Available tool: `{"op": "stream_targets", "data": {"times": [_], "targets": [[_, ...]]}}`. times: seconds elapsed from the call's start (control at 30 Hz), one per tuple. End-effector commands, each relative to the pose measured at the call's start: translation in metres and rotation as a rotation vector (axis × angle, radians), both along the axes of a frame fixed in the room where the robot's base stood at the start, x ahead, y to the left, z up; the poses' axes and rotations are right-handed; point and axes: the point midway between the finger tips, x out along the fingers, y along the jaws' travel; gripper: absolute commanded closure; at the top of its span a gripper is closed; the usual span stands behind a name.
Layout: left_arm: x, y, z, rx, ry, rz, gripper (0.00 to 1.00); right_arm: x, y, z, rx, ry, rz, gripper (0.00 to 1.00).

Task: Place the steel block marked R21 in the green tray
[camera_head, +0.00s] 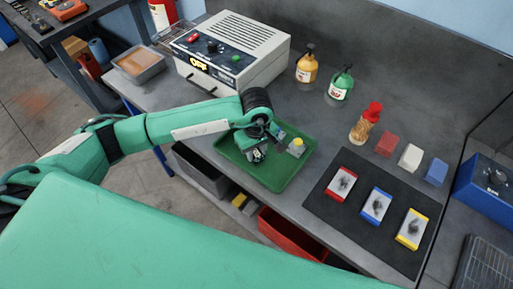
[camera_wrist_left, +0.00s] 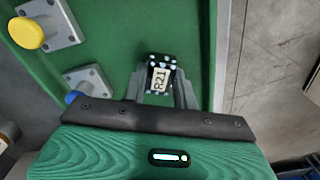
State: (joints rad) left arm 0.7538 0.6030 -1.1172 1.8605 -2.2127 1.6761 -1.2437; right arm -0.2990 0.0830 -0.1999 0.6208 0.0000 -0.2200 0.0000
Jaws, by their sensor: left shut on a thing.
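The green tray (camera_head: 276,182) lies on the grey bench, and its floor and wall also show in the left wrist view (camera_wrist_left: 110,25). My left gripper (camera_head: 258,150) is over the tray, pointing down. In the left wrist view my left gripper (camera_wrist_left: 160,88) is shut on the block marked R21 (camera_wrist_left: 161,76), whose label faces the camera. I cannot tell whether the block touches the tray floor. Beside it in the tray are a steel piece with a yellow knob (camera_wrist_left: 27,33) and one with a blue knob (camera_wrist_left: 88,80). My right gripper is not in view.
A grey instrument box (camera_head: 235,50) stands behind the tray. Amber (camera_head: 306,68) and green (camera_head: 340,88) bottles and a red-capped bottle (camera_head: 365,122) stand to the right. A black mat (camera_head: 350,211) with several coloured blocks is at front right. A red bin (camera_head: 290,238) sits below the bench.

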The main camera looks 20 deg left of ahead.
Motion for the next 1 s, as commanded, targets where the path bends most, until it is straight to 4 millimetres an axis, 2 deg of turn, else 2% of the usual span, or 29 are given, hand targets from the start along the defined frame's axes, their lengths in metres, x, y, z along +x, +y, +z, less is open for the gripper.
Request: {"op": "stream_targets", "data": {"times": [0.33, 0.37, 0.47, 0.87, 1.0], "targets": [[0.001, 0.000, -0.004, -0.001, -0.003, -0.001, 1.00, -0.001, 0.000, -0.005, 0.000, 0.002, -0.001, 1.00], [0.001, 0.000, -0.003, -0.001, -0.002, -0.001, 0.67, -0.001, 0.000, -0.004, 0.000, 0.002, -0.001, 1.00], [0.001, 0.000, -0.002, -0.001, -0.002, -0.001, 0.49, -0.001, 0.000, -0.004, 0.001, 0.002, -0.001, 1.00], [0.000, 0.000, 0.003, -0.001, -0.001, 0.000, 0.49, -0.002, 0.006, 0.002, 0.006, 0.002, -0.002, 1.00], [0.002, -0.001, 0.021, -0.002, -0.008, -0.002, 0.49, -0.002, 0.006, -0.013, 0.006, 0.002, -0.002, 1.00]]}}
